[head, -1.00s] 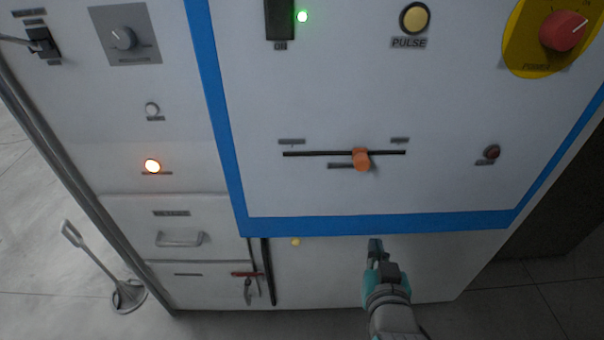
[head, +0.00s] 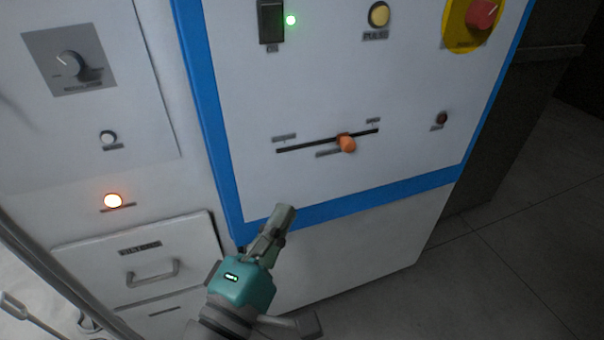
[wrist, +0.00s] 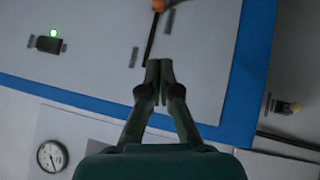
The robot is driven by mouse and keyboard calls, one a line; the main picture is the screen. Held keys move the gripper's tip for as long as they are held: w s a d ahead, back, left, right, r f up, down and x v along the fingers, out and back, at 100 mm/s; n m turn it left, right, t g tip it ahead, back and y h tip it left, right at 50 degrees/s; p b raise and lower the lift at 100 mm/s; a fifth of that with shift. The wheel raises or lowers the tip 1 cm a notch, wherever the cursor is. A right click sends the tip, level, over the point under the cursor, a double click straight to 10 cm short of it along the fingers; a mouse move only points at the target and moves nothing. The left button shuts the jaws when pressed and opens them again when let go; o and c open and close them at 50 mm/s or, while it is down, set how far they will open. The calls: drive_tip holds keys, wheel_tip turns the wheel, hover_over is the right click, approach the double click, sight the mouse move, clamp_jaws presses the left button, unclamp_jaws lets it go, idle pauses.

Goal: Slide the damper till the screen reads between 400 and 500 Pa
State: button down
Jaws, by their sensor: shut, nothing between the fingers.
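The damper is an orange slider knob (head: 346,143) on a dark slot (head: 300,147) in the white panel. The knob sits right of the slot's middle in the head view, with small labels at both slot ends. In the wrist view the knob (wrist: 158,5) shows at the top edge, beyond the fingertips. My gripper (head: 285,212) is shut and empty, below and left of the knob near the blue border, apart from the knob. It also shows shut in the wrist view (wrist: 159,68). The pressure screen is not in view.
A switch (head: 270,21) with a green light, a PULSE button (head: 379,14), a red knob on yellow (head: 483,12) and a small red button (head: 441,118) share the panel. A drawer handle (head: 153,272) sticks out at lower left. A round gauge (wrist: 52,156) shows in the wrist view.

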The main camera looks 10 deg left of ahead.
approach(339, 145)
drive_tip(key=w+a, duration=0.2)
drive_tip(key=w, duration=0.1)
drive_tip(key=shift+w+a, duration=0.2)
drive_tip(key=shift+w+d+r, duration=0.2)
drive_tip(key=shift+w+d, duration=0.35)
drive_tip(key=shift+d, duration=0.05)
drive_tip(key=shift+w+d+r, duration=0.15)
drive_tip(key=shift+w+d, duration=0.35)
drive_tip(key=shift+d, duration=0.15)
drive_tip(key=shift+w+d+r, duration=0.15)
drive_tip(key=shift+w+d, duration=0.1)
drive_tip(key=shift+d, duration=0.15)
drive_tip(key=shift+d, duration=0.1)
drive_tip(key=shift+w+d+r, duration=0.1)
drive_tip(key=shift+w+d, duration=0.35)
drive_tip(key=shift+d, duration=0.1)
